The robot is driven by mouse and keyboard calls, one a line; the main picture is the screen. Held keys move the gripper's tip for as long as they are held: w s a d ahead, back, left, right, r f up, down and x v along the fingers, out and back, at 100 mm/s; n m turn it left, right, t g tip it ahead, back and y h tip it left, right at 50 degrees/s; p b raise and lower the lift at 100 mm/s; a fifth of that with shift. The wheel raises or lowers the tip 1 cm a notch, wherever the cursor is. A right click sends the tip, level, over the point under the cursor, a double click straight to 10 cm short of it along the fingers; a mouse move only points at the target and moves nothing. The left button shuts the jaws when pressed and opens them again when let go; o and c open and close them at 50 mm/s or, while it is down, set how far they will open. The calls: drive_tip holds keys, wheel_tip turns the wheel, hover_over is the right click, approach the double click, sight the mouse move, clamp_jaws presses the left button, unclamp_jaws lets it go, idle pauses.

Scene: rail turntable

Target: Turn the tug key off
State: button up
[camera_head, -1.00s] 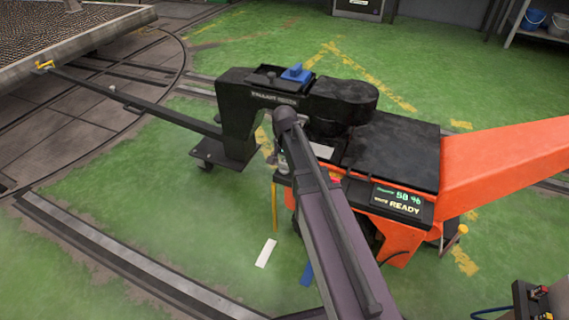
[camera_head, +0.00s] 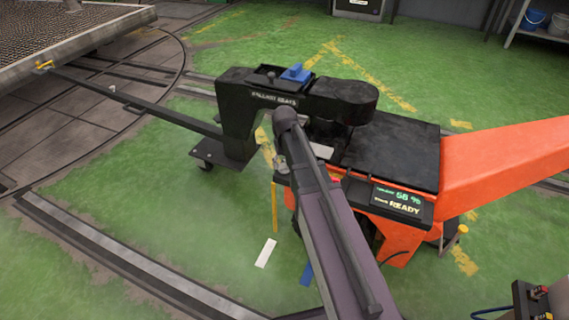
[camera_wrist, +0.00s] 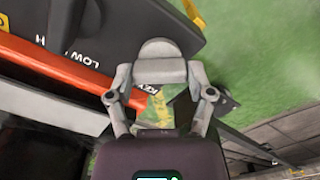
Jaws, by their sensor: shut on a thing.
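The tug (camera_head: 395,150) is an orange and black machine standing on the green floor in the head view. Its screen (camera_head: 398,198) is lit and shows READY. In the wrist view, my gripper (camera_wrist: 160,72) has its grey fingers brought together at the tug's panel, beside the red-orange edge. A label reading KEY (camera_wrist: 153,88) shows between the finger links. The tug key itself is hidden by the fingertips, so its turn position cannot be told. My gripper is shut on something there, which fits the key. In the head view my own arm hides the gripper.
A black panel (camera_wrist: 85,35) marked LOW and H lies at upper left in the wrist view. A blue block (camera_head: 297,73) sits on the tug's black arm. A long bar (camera_head: 140,103) runs left to the platform (camera_head: 70,48). Green floor is open at lower left.

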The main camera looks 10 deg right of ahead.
drive_tip(key=n, duration=0.5)
drive_tip(key=shift+n, duration=0.3)
drive_tip(key=n, duration=0.4)
drive_tip(key=shift+n, duration=0.4)
drive_tip(key=shift+s, duration=0.1)
drive_tip(key=o, duration=1.1)
drive_tip(key=shift+m, duration=0.3)
